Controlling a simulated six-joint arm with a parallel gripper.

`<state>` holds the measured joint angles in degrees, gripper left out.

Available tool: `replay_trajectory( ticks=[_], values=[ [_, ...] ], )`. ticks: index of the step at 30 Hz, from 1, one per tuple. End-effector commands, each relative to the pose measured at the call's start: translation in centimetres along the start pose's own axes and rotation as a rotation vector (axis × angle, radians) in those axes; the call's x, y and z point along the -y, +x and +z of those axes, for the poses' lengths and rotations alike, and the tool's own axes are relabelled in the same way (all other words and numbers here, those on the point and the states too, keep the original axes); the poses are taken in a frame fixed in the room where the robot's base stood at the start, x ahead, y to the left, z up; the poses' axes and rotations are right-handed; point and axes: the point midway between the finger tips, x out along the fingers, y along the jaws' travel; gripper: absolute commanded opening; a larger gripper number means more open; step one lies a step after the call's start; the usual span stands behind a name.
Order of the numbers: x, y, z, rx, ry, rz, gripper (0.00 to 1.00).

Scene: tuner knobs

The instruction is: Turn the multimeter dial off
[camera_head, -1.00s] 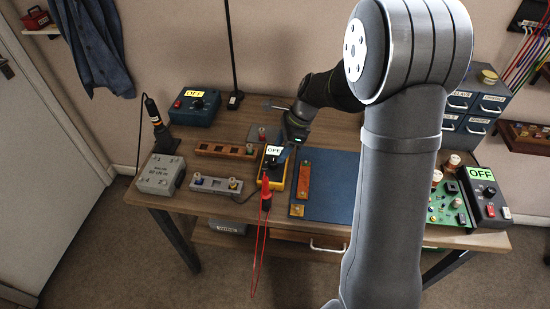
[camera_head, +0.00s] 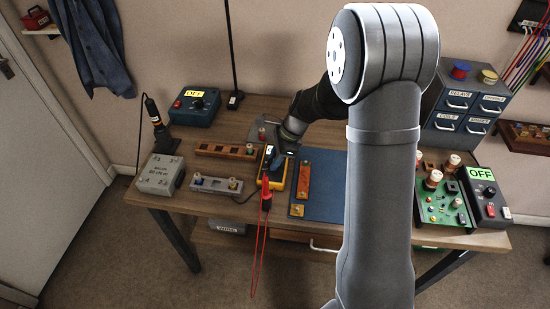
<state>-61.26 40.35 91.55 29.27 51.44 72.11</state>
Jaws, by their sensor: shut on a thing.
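The yellow and dark multimeter (camera_head: 277,184) lies on the workbench, left of the blue mat. Its red lead (camera_head: 265,200) hangs over the front edge. My gripper (camera_head: 276,163) is right over the multimeter's face, reaching down from the upper right. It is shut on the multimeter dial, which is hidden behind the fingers. The multimeter's display is mostly covered by the gripper and cannot be read. Which way the dial points cannot be seen.
A blue box (camera_head: 194,107) with a yellow OFF label is at the back left. A black box (camera_head: 487,196) with a green OFF label and a green circuit board (camera_head: 443,206) are at the right. An orange strip (camera_head: 303,180) lies on the blue mat (camera_head: 327,190).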

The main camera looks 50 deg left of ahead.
Motion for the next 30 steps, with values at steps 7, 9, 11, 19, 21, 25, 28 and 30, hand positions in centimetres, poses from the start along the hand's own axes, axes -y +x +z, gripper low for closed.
replay_trajectory(
  ticks=[7, 9, 11, 19, 21, 25, 28, 30],
  values=[
    [0.05, -0.01, -0.02, 0.0, -0.033, 0.014, 0.05],
    [0.08, -0.01, -0.01, 0.0, -0.059, 0.025, 0.05],
    [0.13, 0.0, -0.01, 0.0, -0.087, 0.036, 0.05],
    [0.27, 0.02, 0.04, 0.0, -0.285, 0.118, 0.05],
    [0.29, 0.05, 0.06, 0.0, -0.347, 0.144, 0.05],
    [0.35, 0.03, 0.11, 0.0, -0.461, 0.191, 0.05],
    [0.41, 0.06, 0.11, 0.0, -0.549, 0.228, 0.05],
    [0.43, 0.06, 0.13, 0.0, -0.611, 0.254, 0.05]
  ],
)
